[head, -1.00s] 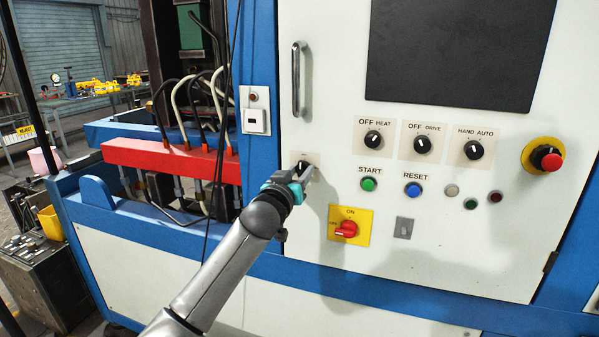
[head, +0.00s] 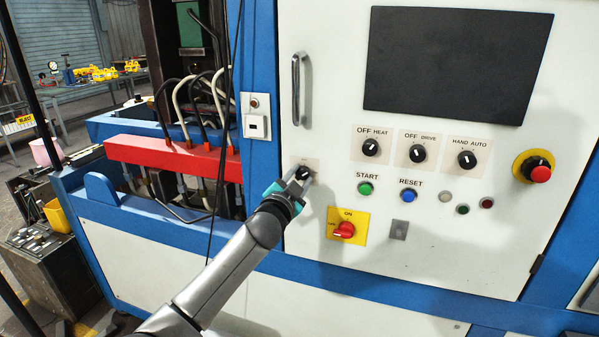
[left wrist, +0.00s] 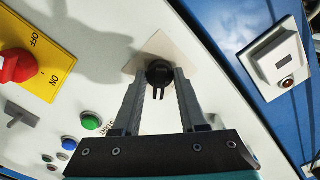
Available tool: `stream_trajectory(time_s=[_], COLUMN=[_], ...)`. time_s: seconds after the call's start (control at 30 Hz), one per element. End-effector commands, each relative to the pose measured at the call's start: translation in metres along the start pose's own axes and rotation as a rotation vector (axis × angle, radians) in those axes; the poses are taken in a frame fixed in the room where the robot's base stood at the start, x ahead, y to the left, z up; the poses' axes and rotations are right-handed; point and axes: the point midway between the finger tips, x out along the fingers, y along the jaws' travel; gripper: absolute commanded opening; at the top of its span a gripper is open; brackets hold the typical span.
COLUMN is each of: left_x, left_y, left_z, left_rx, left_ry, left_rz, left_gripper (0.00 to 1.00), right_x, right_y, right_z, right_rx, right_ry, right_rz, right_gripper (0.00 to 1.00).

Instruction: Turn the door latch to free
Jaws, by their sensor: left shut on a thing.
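The door latch is a black round knob (left wrist: 159,73) on a pale square plate (left wrist: 160,52), seen in the left wrist view. In the head view the latch (head: 303,173) sits on the white cabinet door (head: 340,110), below the long metal door handle (head: 296,88). My left gripper (left wrist: 160,78) is shut on the latch, one finger on each side of the knob. In the head view the gripper (head: 302,178) reaches it from the lower left and partly hides the plate. The plate's lettering is too small to read. My right gripper is not in view.
A red switch on a yellow plate (head: 359,222) sits to the lower right of the latch. The green START button (head: 365,188) and blue RESET button (head: 409,196) are farther right. A blue post with a white switch box (head: 256,126) stands to the left.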

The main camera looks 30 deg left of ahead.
Motion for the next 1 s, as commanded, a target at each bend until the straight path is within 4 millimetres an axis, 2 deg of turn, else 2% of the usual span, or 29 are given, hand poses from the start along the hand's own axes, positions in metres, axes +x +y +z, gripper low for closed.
stream_trajectory(time_s=[0.5,0.7,1.0], left_x=[0.000,0.000,0.000], left_y=[0.000,0.000,0.001], left_z=[-0.001,0.000,0.000], left_rx=[0.465,0.587,0.681], left_ry=[0.000,-0.001,0.000], left_rz=[0.001,0.001,0.001], left_gripper=[0.00,0.00,0.00], right_x=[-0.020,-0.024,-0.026], right_y=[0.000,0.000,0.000], right_z=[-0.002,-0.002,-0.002], right_rx=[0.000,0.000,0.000], right_ry=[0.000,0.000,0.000], right_rz=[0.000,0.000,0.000], right_gripper=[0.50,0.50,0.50])
